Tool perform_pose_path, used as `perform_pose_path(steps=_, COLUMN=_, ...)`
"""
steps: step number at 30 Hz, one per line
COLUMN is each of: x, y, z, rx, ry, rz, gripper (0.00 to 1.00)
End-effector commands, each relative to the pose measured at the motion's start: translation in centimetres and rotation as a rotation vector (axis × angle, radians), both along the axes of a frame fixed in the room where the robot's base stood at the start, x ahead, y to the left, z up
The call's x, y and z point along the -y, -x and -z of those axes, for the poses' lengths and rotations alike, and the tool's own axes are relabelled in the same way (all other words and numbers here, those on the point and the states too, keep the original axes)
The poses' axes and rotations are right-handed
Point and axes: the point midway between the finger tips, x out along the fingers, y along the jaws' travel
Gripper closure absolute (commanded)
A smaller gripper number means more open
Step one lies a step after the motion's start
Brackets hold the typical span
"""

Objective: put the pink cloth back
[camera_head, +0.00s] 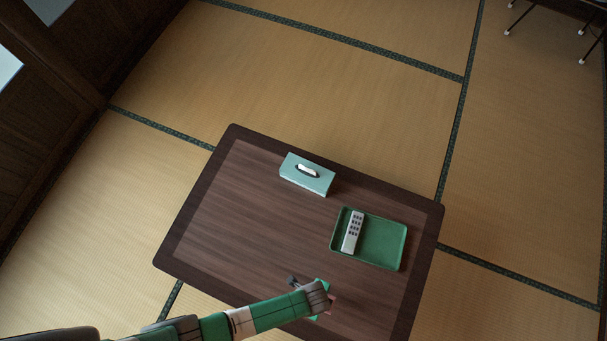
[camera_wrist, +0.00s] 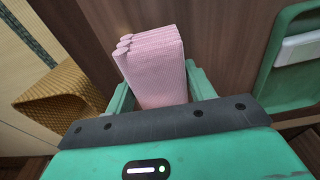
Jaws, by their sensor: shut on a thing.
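The pink cloth (camera_wrist: 155,65) is a folded, waffle-textured bundle in the wrist view. It stands up between the two green fingers of my gripper (camera_wrist: 160,92), which is shut on it. In the head view my gripper (camera_head: 320,290) is over the front right part of the dark wooden table (camera_head: 250,220). The cloth is mostly hidden there by my arm. I cannot tell whether the cloth touches the tabletop.
A green tray (camera_head: 385,242) holding a white remote (camera_head: 352,231) lies at the table's right. A teal tissue box (camera_head: 307,175) stands at the back. A brown woven item (camera_wrist: 65,95) shows left in the wrist view. The table's left half is clear.

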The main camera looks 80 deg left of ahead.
Motion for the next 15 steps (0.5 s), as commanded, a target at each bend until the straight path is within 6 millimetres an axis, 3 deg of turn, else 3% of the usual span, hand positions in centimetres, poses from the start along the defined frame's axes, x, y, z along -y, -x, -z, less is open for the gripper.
perform_pose_path(steps=1, x=0.0, y=-1.3, z=0.5, rx=0.003, ry=0.000, rz=0.000, gripper=0.71)
perform_pose_path(steps=5, x=0.0, y=-3.0, z=0.5, rx=-0.001, ry=0.001, rz=0.000, gripper=0.71)
perform_pose_path(steps=10, x=0.0, y=-3.3, z=0.5, rx=-0.001, ry=0.000, rz=-0.001, gripper=0.71)
perform_pose_path(steps=15, x=0.0, y=-3.3, z=3.4, rx=-0.001, ry=0.000, rz=0.000, gripper=0.71)
